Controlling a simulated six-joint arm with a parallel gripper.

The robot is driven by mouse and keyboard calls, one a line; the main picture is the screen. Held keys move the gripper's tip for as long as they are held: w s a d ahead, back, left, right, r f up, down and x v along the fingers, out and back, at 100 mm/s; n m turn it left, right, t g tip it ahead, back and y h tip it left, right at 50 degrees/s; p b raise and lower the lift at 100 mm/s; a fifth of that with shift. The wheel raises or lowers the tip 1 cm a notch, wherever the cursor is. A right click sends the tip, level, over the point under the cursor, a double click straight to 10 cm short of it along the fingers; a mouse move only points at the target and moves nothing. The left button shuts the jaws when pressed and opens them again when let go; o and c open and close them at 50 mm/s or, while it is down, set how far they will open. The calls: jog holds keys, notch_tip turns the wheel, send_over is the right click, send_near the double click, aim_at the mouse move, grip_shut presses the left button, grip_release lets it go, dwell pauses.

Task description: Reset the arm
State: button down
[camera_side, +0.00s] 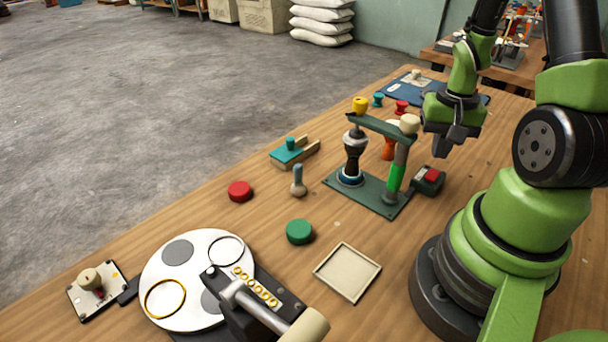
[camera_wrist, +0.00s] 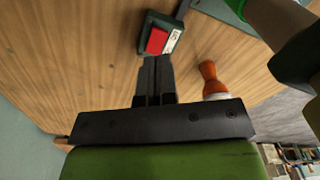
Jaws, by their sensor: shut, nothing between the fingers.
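My gripper (camera_side: 449,146) hangs above the far right part of the wooden table, pointing down, in the side view. In the wrist view my gripper (camera_wrist: 154,62) shows its two dark fingers together with nothing between them. A dark box with a red button (camera_side: 430,178) sits on the table below and to the left of my gripper. The box also shows just beyond the fingertips in the wrist view (camera_wrist: 159,40).
A white round plate (camera_side: 185,265), a square cream tray (camera_side: 347,272), a green disc (camera_side: 299,232) and a red disc (camera_side: 240,191) lie nearer. Bare wood lies between them.

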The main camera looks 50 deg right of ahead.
jog(key=shift+r, duration=0.7)
jog(key=shift+w+r, duration=0.1)
jog(key=shift+r, duration=0.1)
jog(key=w+a+r+n+t, duration=0.1)
jog(key=a+r, duration=0.1)
jog(key=r, duration=0.1)
jog(key=w+a+r+n+t+h, duration=0.1)
jog(key=w+a+r+n, duration=0.1)
jog(key=r, duration=0.2)
jog(key=w+a+r+n+t, duration=0.1)
jog(key=a+r+n, duration=0.1)
jog(key=r, duration=0.2)
jog(key=shift+w+h, duration=0.3)
jog(key=shift+h, duration=0.1)
jog(key=s+a+r+n+t+y, duration=0.3)
jog(key=a+r, duration=0.6)
jog(key=a, duration=0.5)
jog(key=shift+s+a+t+y, duration=0.2)
jog(key=shift+s+t+y, duration=0.3)
jog(key=shift+s, duration=0.55)
jog(key=shift+r, duration=0.15)
